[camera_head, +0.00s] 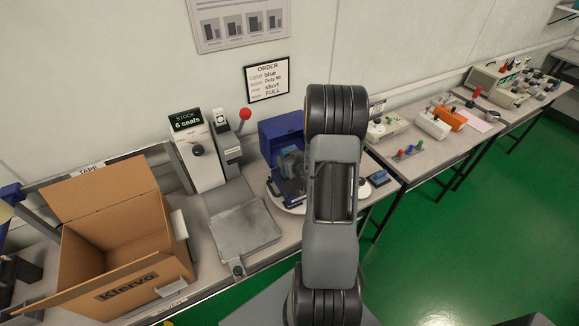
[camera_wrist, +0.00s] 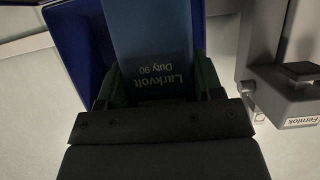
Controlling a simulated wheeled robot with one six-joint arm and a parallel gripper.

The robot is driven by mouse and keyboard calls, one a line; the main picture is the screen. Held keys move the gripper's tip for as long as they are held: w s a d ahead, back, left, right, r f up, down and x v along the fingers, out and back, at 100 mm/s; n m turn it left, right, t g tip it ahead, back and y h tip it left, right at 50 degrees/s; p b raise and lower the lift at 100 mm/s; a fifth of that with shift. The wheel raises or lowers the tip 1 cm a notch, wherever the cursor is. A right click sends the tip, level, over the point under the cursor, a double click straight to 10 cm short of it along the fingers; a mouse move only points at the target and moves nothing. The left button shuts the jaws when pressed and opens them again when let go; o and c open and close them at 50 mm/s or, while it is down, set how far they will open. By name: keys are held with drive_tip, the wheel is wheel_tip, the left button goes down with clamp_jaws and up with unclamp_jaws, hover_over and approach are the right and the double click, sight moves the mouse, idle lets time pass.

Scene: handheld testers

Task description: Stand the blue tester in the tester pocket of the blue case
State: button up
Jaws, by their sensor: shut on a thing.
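The blue tester (camera_wrist: 150,45), printed "Larkvolt Duty 90", is between the fingers of my gripper (camera_wrist: 157,85) in the wrist view. The gripper is shut on it. The blue case (camera_head: 280,132) stands open with its lid raised, on a round white plate (camera_head: 294,209) on the bench. In the head view the gripper and tester are over or in the case, largely hidden by my arm. In the wrist view the blue case (camera_wrist: 75,45) shows behind and left of the tester. The tester pocket is hidden, so I cannot tell whether the tester's lower end is inside it.
An open cardboard box (camera_head: 120,240) stands at the left. A sealing machine (camera_head: 200,150) with a red-knobbed lever and a grey plate (camera_head: 242,230) are left of the case. A small blue item (camera_head: 380,177) lies to the right. An order card (camera_head: 267,78) hangs on the wall.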

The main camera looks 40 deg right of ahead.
drive_tip(key=o, duration=1.1)
drive_tip(key=shift+s+a+f+g, duration=0.1)
drive_tip(key=shift+s+f+g, duration=0.05)
drive_tip(key=shift+f, duration=0.45)
drive_tip(key=shift+s+a+f+g, duration=0.1)
drive_tip(key=shift+s+f+g, duration=0.05)
drive_tip(key=shift+f, duration=0.4)
drive_tip(key=o, duration=0.3)
drive_tip(key=shift+w+d, duration=0.15)
drive_tip(key=shift+w, duration=0.1)
drive_tip(key=shift+o, duration=0.8)
drive_tip(key=shift+r, duration=0.15)
drive_tip(key=p+v, duration=0.5)
drive_tip(key=v, duration=0.7)
